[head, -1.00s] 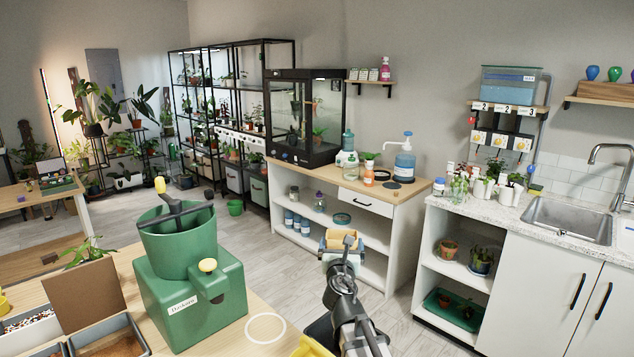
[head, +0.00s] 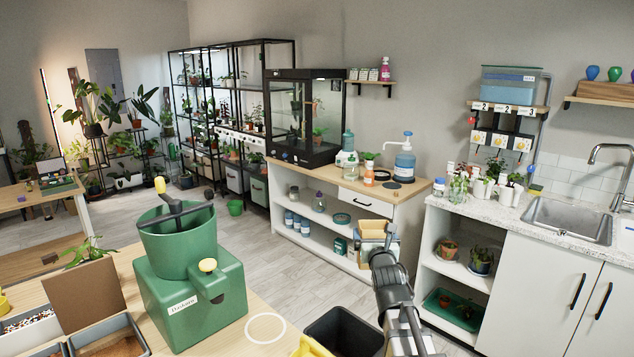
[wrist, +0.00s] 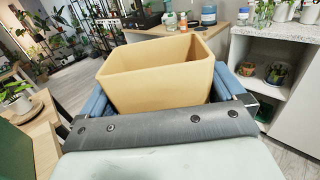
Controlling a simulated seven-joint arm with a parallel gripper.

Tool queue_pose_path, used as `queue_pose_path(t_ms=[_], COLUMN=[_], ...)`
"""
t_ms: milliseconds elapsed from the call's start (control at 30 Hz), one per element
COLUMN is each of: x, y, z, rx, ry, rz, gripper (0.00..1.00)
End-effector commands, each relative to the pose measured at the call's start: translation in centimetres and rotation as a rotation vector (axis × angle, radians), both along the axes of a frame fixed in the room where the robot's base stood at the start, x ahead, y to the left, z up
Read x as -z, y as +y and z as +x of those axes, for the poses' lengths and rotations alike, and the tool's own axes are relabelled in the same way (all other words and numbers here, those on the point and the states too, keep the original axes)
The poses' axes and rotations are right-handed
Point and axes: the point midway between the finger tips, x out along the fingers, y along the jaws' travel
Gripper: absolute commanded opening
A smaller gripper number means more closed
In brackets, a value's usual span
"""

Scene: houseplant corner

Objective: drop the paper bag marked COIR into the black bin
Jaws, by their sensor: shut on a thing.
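A tan, open-topped paper bag (head: 377,226) is held upright in my gripper (head: 377,240) in the head view, in front of the white cabinet. In the wrist view the bag (wrist: 155,88) fills the space between the blue-grey fingers. My gripper is shut on it. I cannot see a COIR marking on the visible sides. The black bin (head: 343,332) stands at the bottom of the head view, beside the wooden table. The bag is beyond the bin and right of it in the picture, apart from it. The bin's bottom is out of view.
A green machine (head: 190,290) with a tub stands on the wooden table (head: 252,312), left of the bin. A yellow object (head: 312,347) is at the table's edge. The white sink cabinet (head: 535,285) is right of my arm. Open floor (head: 285,265) lies between table and cabinets.

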Motion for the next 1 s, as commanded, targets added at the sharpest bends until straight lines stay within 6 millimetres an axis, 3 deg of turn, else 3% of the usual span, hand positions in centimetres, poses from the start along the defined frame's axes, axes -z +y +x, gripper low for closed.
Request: queue_pose_path(t_ms=[300,633,767,1000], x=[-0.3,-0.2,-0.1,0.9], y=[-0.8,0.0,2.4,9.8], z=[0.0,0.0,0.0,-0.7], rx=[0.005,-0.005,-0.037,-0.134], ry=[0.001,0.001,0.001,0.002], rz=[0.000,0.000,0.000,-0.001], gripper=[0.49,0.49,0.49,0.49])
